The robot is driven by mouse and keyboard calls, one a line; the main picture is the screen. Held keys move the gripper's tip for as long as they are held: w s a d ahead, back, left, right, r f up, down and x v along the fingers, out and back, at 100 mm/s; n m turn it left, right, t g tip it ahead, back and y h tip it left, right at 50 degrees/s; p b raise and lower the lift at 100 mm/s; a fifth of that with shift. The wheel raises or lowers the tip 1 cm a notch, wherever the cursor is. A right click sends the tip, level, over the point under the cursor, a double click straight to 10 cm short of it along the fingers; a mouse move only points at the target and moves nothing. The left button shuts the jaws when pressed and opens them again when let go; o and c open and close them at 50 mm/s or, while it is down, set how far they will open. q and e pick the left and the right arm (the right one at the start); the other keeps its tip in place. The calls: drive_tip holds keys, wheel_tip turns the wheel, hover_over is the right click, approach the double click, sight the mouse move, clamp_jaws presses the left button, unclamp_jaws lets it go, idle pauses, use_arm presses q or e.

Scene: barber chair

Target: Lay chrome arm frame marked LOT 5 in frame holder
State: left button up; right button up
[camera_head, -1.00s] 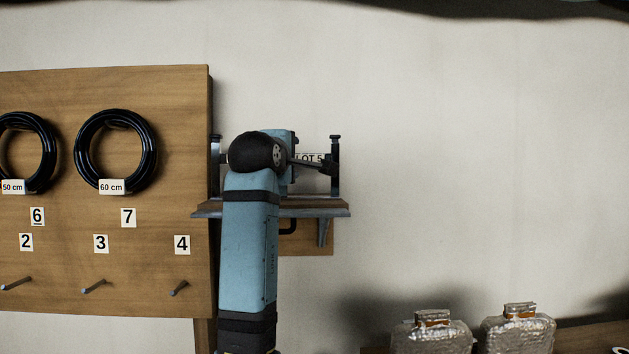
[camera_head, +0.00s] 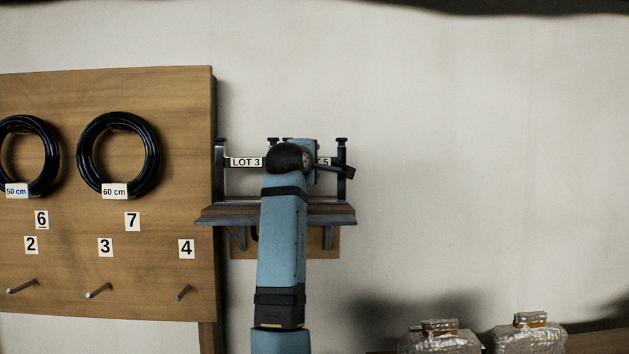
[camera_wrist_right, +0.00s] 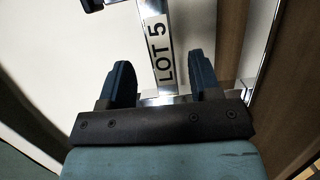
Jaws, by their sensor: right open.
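The chrome arm frame marked LOT 5 (camera_wrist_right: 155,25) shows in the right wrist view, with its labelled bar running between my fingers. My right gripper (camera_wrist_right: 160,62) is open, one finger on each side of the bar; both fingers look apart from it. In the head view the right arm covers most of this frame, and only the end of its label (camera_head: 325,162) shows on the wall shelf. The gripper's fingertips are hidden or unclear there. I cannot pick out the frame holder with certainty. My left gripper is not in view.
A frame marked LOT 3 (camera_head: 246,162) stands left on the same shelf (camera_head: 225,213). A pegboard (camera_head: 150,275) with black hose coils (camera_head: 118,152) is close on the left. Wrapped packages (camera_head: 530,334) sit lower right. The wall right of the shelf is clear.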

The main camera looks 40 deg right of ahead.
drive_tip(key=p+x, duration=0.1)
drive_tip(key=x, duration=0.3)
drive_tip(key=shift+d+f, duration=0.15)
drive_tip(key=shift+s, duration=0.1)
clamp_jaws()
